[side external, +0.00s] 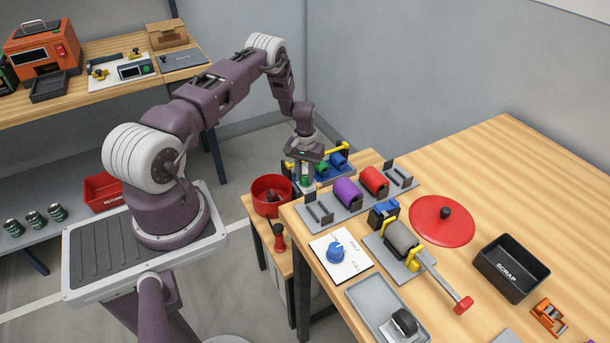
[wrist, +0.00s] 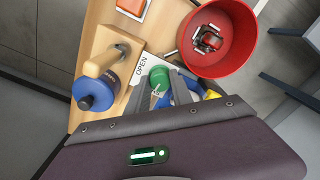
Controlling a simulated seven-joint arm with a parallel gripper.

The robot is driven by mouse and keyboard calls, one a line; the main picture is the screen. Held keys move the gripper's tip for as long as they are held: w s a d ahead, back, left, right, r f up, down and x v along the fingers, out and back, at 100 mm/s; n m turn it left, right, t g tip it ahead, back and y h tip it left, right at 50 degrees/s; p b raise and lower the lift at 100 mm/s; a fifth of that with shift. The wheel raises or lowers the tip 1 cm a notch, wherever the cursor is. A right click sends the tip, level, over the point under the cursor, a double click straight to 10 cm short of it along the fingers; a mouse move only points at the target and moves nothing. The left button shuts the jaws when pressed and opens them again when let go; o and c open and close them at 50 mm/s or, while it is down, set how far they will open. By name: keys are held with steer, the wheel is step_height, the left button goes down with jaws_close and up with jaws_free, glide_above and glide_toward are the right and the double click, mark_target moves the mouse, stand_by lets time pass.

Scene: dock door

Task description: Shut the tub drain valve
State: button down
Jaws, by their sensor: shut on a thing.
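A red tub (wrist: 247,38) sits at the top right of the wrist view, with a dark and reddish part inside. In the side external view the red tub (side external: 262,207) stands left of my gripper (side external: 304,178). A white label plate (wrist: 140,68) reading OPEN lies beside a round green knob (wrist: 159,73), which looks like the drain valve's handle. My gripper (wrist: 160,94) points down, and its two grey fingers are shut around the green knob. The fingertips and the knob's underside are partly hidden.
Purple (side external: 347,192) and red (side external: 374,180) cylinders sit on the near bench.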

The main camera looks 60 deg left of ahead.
mark_target(305, 177)
steer(key=shift+n, duration=0.6)
steer(key=c, duration=1.1)
jaws_free()
steer(key=shift+r, duration=0.15)
step_height(305, 177, up, 7)
steer(key=shift+f, duration=0.1)
